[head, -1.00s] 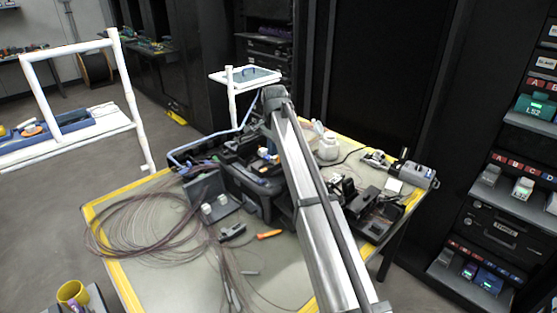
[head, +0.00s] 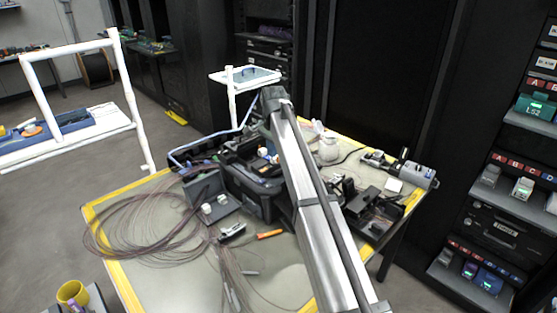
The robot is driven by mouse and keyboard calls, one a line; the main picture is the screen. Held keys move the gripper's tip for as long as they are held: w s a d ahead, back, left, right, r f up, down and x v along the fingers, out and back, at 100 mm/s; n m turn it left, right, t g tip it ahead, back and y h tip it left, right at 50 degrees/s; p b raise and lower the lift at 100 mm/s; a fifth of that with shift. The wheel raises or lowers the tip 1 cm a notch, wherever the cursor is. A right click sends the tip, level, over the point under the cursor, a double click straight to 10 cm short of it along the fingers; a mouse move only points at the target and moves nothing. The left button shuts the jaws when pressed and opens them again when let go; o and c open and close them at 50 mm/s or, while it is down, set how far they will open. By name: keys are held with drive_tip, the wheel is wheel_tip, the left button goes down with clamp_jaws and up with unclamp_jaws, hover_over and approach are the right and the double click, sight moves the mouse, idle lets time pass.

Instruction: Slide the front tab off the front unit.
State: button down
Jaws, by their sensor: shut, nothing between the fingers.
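I cannot tell for sure which thing is the front unit or its front tab. A black case-like device (head: 250,190) stands mid-table, partly behind my arm. A dark grey bracket with two pale round knobs (head: 207,209) stands at its left. A small dark and silvery piece (head: 232,230) lies in front of it, beside an orange stick (head: 270,235). Black blocky equipment (head: 368,208) stands right of my arm. My arm reaches from the lower right to above the black device; my gripper is hidden behind it or too small to make out.
Thin brown fibre coils (head: 130,222) spread over the table's left. A white pot (head: 328,149) stands at the back, and a grey cylindrical tool (head: 416,173) at the right. A dark rack (head: 500,225) stands at the right.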

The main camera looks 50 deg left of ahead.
drive_tip(key=shift+f, duration=0.4)
drive_tip(key=shift+f, duration=0.35)
drive_tip(key=shift+w, duration=1.4)
idle(0.8)
drive_tip(key=shift+s+r, duration=0.15)
drive_tip(key=shift+r, duration=1.35)
drive_tip(key=shift+s+r, duration=0.1)
drive_tip(key=shift+r, duration=1.4)
